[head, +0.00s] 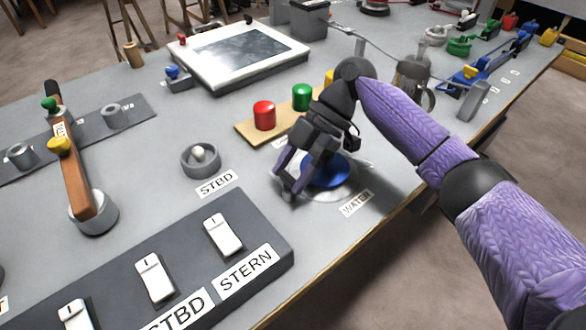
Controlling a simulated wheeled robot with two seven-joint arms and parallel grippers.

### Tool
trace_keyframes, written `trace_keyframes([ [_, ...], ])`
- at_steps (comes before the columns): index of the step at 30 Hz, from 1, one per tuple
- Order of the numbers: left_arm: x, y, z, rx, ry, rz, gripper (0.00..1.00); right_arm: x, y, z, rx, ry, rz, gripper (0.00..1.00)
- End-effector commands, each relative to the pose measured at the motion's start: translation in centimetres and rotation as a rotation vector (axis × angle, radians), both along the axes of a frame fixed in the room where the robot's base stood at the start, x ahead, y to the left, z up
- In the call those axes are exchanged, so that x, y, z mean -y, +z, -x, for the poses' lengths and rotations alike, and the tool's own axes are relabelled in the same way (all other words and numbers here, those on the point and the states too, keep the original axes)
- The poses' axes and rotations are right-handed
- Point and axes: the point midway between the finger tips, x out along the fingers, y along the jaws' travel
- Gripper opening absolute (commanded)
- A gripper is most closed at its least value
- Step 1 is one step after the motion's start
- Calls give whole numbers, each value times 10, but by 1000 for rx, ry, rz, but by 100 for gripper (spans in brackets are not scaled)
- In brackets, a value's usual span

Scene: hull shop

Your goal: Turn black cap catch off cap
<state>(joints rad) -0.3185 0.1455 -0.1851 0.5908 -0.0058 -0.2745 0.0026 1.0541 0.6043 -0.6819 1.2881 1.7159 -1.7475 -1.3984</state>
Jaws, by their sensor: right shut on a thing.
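A round blue cap (328,170) sits on a pale round plate on the grey bench, behind a label reading WATER. My right gripper (290,183) reaches down from the right over the cap. Its fingers are at the cap's left edge, low by the bench top. It is shut on a small dark piece there, which I take as the black cap catch; the fingers hide most of it, so I cannot tell its angle to the cap. The gripper and wrist also cover the cap's back part. My left gripper is not in view.
Red (263,115) and green (302,97) buttons stand on a wooden board just behind the gripper. A grey ring with a pale knob (200,158) is to the left. A switch panel (262,228) lies in front. The bench edge runs close by on the right.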

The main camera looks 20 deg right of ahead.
Motion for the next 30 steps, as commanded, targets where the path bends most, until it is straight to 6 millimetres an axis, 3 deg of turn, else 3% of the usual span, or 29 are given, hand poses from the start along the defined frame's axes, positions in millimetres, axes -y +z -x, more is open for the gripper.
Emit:
trace_keyframes([
  [8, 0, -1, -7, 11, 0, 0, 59, -1, 0, 1, -3, 5, -1, 0],
  [9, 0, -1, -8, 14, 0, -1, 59, -1, 0, 1, -2, 4, -1, 60],
  [14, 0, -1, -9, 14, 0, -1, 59, -1, 0, 1, -1, 4, -1, 91],
  [23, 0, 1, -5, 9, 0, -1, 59, 2, 4, -1, 1, 1, 0, 91],
  [30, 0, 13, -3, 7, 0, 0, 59, 39, 46, -16, 3, -1, -1, 91],
])
